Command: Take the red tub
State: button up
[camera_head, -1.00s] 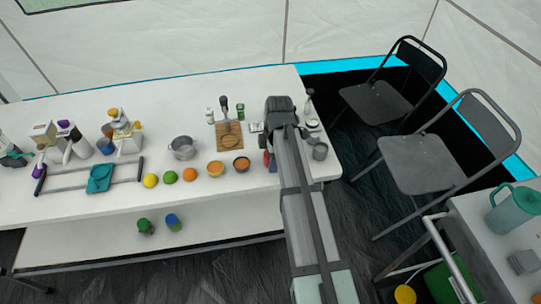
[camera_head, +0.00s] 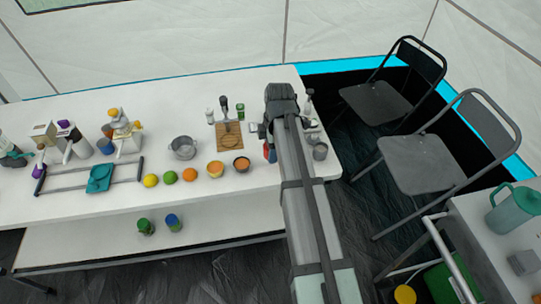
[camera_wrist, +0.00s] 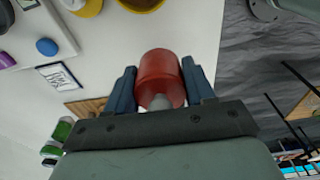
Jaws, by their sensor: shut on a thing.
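The red tub (camera_wrist: 162,72) is a round, open-looking red cylinder in the middle of the wrist view. My gripper (camera_wrist: 160,86) is shut on it, with one dark blue finger on each side. In the head view my gripper (camera_head: 270,152) is over the right part of the white table, and the arm hides most of it. Only a small patch of red shows there beside a finger. I cannot tell from these views how far the tub is above the table.
A grey cup (camera_head: 320,151) is close on the right. Chairs (camera_head: 378,104) stand beyond the table's right end.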

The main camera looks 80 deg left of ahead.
jog(key=shift+r, duration=2.5)
